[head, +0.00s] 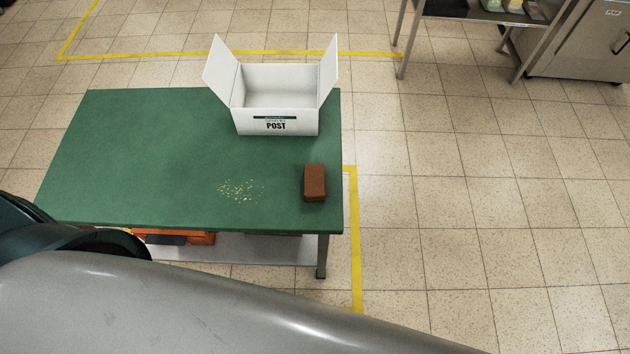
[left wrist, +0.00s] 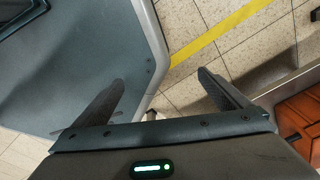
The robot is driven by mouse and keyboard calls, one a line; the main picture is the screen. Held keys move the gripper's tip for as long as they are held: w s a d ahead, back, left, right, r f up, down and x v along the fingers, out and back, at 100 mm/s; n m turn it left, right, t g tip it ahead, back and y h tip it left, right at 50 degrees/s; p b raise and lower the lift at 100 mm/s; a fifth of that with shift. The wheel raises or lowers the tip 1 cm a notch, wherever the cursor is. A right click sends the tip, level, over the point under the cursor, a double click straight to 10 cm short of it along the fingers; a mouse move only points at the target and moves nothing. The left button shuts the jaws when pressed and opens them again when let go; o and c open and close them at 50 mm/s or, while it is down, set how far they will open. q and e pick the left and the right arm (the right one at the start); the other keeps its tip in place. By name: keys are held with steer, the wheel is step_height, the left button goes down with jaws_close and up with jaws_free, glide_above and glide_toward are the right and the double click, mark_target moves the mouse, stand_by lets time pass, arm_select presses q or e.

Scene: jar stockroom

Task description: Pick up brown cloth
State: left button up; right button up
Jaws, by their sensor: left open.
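The brown cloth (head: 315,183) looks like a thick, folded block. It lies on the green table (head: 140,150) near its right front edge. My left gripper (left wrist: 165,90) shows in the left wrist view, open with nothing between its fingers. It points down past a grey surface toward the floor, and the cloth is not in that view. In the head view a large grey arm part of mine crosses the bottom, and no gripper fingers show. My right gripper is in neither view.
A white open box marked POST (head: 277,115) stands at the table's back right. Pale crumbs (head: 240,189) lie left of the cloth. An orange item (head: 180,238) sits on the shelf under the table. A metal table (head: 470,10) stands at the back right. The floor right of the green table is clear.

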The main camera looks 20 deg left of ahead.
arm_select(q)
steer(key=w+d+r+t, duration=0.1)
steer(key=w+d+r, duration=0.2)
steer(key=w+r, duration=1.4)
step_height(320, 180, up, 26)
steer(key=r+t+p, duration=0.1)
steer(key=w+d+r+m+h, duration=0.3)
steer(key=w+d+r+m, duration=0.15)
steer(key=w, duration=0.35)
steer(key=w+d+r+m+h, duration=0.2)
steer(key=w+d+r+m, duration=0.25)
steer(key=w, duration=0.25)
steer(key=w+a+r+m+g, duration=0.1)
steer(key=w+a+r+m, duration=0.1)
steer(key=w+a+r, duration=0.4)
steer(key=shift+a+m+g+y, duration=0.3)
steer(key=shift+a+g, duration=0.1)
steer(key=shift+a, duration=0.5)
steer(key=shift+w+d+f, duration=0.1)
